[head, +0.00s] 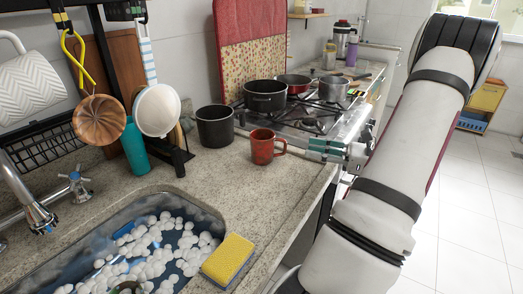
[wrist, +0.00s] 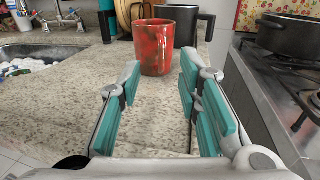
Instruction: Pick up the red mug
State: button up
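The red mug (head: 263,147) stands upright on the speckled stone counter, near its right edge, with its handle toward the right in the head view. In the wrist view the red mug (wrist: 154,48) is straight ahead, beyond the fingertips, and its handle is not visible there. My gripper (wrist: 158,80) is open, with its teal-padded fingers spread and nothing between them. In the head view my gripper (head: 322,150) is just right of the mug, at the counter's edge and apart from it.
A black mug (head: 215,126) stands behind the red mug. The stove (head: 315,114) with several pots lies behind and right. The sink (head: 140,240) with white balls and a yellow sponge (head: 229,259) are at front left. The counter (wrist: 75,75) before the mug is clear.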

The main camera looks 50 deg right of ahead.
aim_at(286, 143)
jog(key=x, duration=0.9)
jog(key=shift+w+d+r+b, duration=0.1)
jog(key=shift+r+b, duration=0.05)
jog(key=shift+b, duration=0.2)
grip_shut()
